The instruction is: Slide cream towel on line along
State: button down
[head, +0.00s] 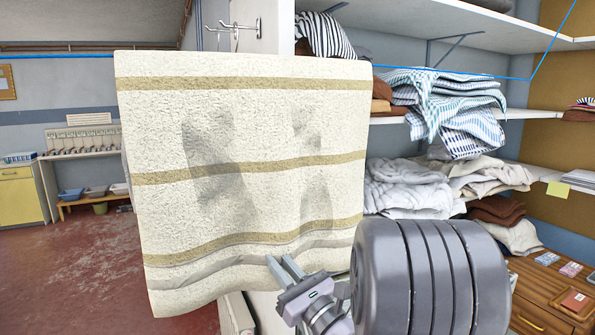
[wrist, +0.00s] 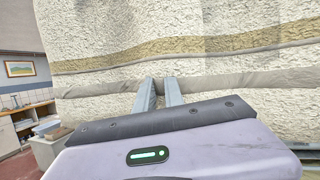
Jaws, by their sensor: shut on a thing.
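The cream towel (head: 235,125) with tan stripes hangs from the blue line (head: 55,57) at its top edge. It fills the middle of the head view and most of the wrist view (wrist: 110,75). Its face has soft folds and a grey band near the hem. My gripper (head: 280,264) is at the towel's lower part, right of its middle, shut on the towel. In the wrist view the fingers (wrist: 159,86) meet the cloth at the grey band. The pinched cloth itself is mostly hidden between the fingertips.
Shelves (head: 465,125) with folded striped and white linen stand at the right. The blue line runs on past them. A hook (head: 237,30) is on the white wall end behind the towel. A low bench (head: 95,199) and open red floor (head: 70,270) lie left.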

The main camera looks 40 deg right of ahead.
aim_at(188, 265)
jog(key=shift+w+a, duration=0.25)
jog(key=shift+a, duration=0.8)
jog(key=shift+w+a, duration=0.25)
jog(key=shift+a, duration=0.75)
jog(key=shift+w+a, duration=0.25)
jog(key=shift+a, duration=0.75)
jog(key=shift+w+a, duration=0.2)
jog(key=shift+a, duration=0.75)
jog(key=shift+w+a, duration=0.25)
jog(key=shift+a, duration=0.75)
jog(key=shift+p, duration=0.3)
jog(key=shift+w+a+p, duration=0.1)
jog(key=shift+w+a, duration=0.15)
jog(key=shift+a, duration=0.7)
jog(key=shift+w+a+p, duration=0.1)
jog(key=shift+w+a, duration=0.1)
jog(key=shift+a, duration=0.8)
jog(key=shift+w+a+p, duration=0.1)
jog(key=shift+w+a, duration=0.15)
jog(key=shift+a, duration=0.7)
jog(key=shift+w+a+p, duration=0.15)
jog(key=shift+w+a, duration=0.1)
jog(key=shift+a, duration=0.7)
jog(key=shift+w+a+p, duration=0.2)
jog(key=shift+a, duration=0.8)
jog(key=shift+w+a+p, duration=0.15)
jog(key=shift+w+a, duration=0.1)
jog(key=shift+a, duration=0.7)
